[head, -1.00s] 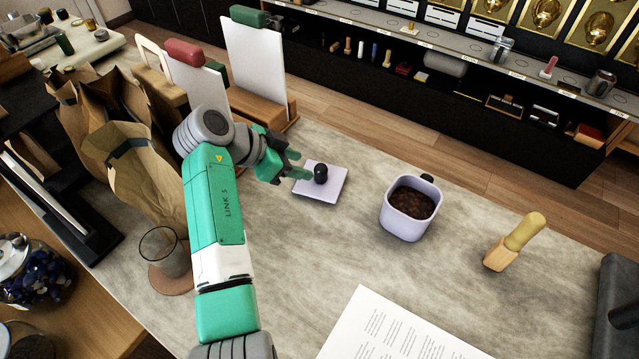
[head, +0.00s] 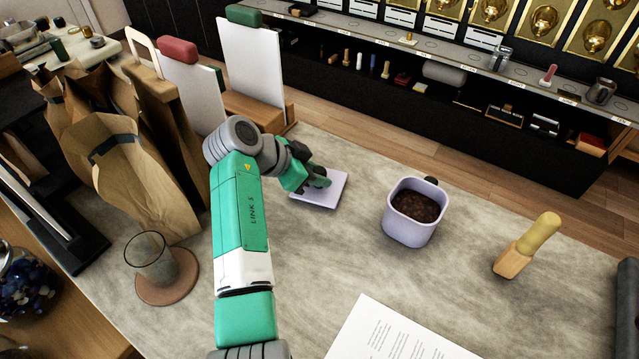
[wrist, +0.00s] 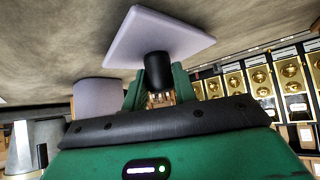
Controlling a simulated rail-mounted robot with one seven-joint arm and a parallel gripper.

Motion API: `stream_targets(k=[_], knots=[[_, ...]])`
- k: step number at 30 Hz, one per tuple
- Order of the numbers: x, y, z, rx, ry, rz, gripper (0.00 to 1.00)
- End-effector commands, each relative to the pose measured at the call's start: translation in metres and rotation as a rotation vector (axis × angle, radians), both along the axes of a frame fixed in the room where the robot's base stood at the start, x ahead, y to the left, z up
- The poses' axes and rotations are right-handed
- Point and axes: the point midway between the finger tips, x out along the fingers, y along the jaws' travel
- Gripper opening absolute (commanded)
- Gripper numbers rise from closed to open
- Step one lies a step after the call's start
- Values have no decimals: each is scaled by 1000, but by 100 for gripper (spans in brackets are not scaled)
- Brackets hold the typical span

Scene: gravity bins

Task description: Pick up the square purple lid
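The square purple lid (head: 328,190) lies flat on the counter in the head view, left of the purple canister. It also shows in the wrist view (wrist: 158,35), where its black knob (wrist: 157,70) points toward my palm. My gripper (head: 316,180) is at the lid and hides most of the knob in the head view. In the wrist view my two green fingers (wrist: 158,82) are open, one on each side of the knob. They are very close to it, and I cannot tell whether they touch it.
The open purple canister (head: 410,228) holds dark beans. A wooden-handled brush (head: 527,245) stands further right. Two boards (head: 253,60) stand behind my gripper, with paper bags (head: 145,175) at left. A glass (head: 150,258) and a paper sheet (head: 395,335) are nearer.

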Motion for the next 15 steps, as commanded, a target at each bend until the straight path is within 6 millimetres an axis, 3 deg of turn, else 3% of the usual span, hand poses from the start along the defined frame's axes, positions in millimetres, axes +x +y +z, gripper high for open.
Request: stream_targets(k=[15], knots=[[0,0,13,0,0,0,0]])
